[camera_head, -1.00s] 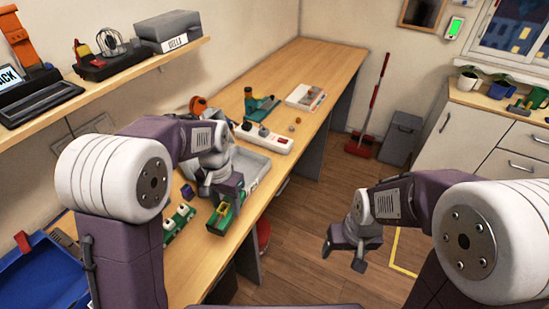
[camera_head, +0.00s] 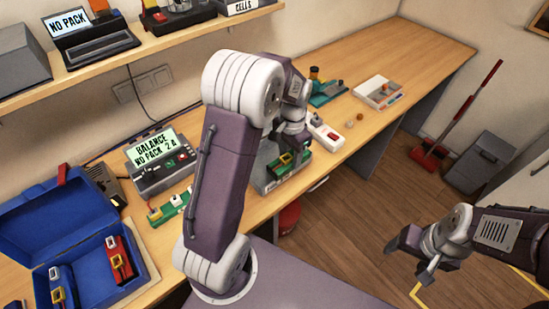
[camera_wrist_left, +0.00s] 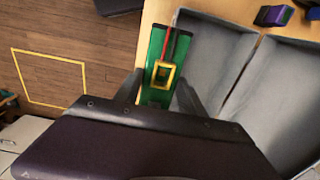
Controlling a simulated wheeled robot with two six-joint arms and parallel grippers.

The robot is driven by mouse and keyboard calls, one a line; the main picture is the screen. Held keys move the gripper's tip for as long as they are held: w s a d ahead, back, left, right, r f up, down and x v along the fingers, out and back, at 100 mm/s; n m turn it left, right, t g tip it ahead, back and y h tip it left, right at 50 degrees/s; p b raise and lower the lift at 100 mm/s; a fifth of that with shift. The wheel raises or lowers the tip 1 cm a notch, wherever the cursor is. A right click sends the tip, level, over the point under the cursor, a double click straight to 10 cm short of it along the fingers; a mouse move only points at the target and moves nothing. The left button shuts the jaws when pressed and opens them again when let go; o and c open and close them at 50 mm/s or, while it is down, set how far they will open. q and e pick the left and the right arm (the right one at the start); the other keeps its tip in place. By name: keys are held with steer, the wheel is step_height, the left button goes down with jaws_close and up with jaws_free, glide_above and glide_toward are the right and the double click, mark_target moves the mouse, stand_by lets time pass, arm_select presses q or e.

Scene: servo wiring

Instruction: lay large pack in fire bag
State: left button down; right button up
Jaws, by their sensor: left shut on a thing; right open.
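My left gripper (camera_head: 290,147) is shut on a green pack (camera_head: 282,165) with a yellow frame-shaped band. The left wrist view shows the pack (camera_wrist_left: 154,52) between the two fingers, with red and dark leads along it. It is beside a grey tray (camera_wrist_left: 218,45), near the bench's front edge. An open blue bag-like case (camera_head: 125,285) stands at the lower left, its lid raised. A red pack (camera_head: 118,258) and a blue pack (camera_head: 62,287) stand in it. My right gripper (camera_head: 412,255) is open and empty over the floor.
A balance charger (camera_head: 162,160) reading "NO PACK" stands behind small green boards (camera_head: 172,207). A white power strip (camera_head: 325,133) and a white tray (camera_head: 378,92) lie farther along the bench. My left arm hides part of the bench.

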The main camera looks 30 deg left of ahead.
arm_select(q)
steer(key=w+a+f, duration=0.1)
steer(key=a, duration=0.1)
steer(key=w+a+f+p, duration=0.1)
steer(key=w+a+f, duration=0.1)
steer(key=a, duration=0.1)
steer(key=w+a+f, duration=0.1)
steer(key=a+f, duration=0.1)
steer(key=a, duration=0.1)
steer(key=shift+w+f+p, duration=0.2)
steer(key=shift+p, duration=0.1)
steer(key=shift+a+f, duration=0.1)
steer(key=shift+a, duration=0.05)
step_height(320, 180, down, 4)
steer(key=shift+r+p, duration=0.15)
steer(key=shift+p, duration=0.3)
steer(key=shift+w+f, duration=0.1)
steer(key=shift+f, duration=0.1)
steer(key=c, duration=0.7)
jaws_free()
steer(key=shift+f, duration=0.1)
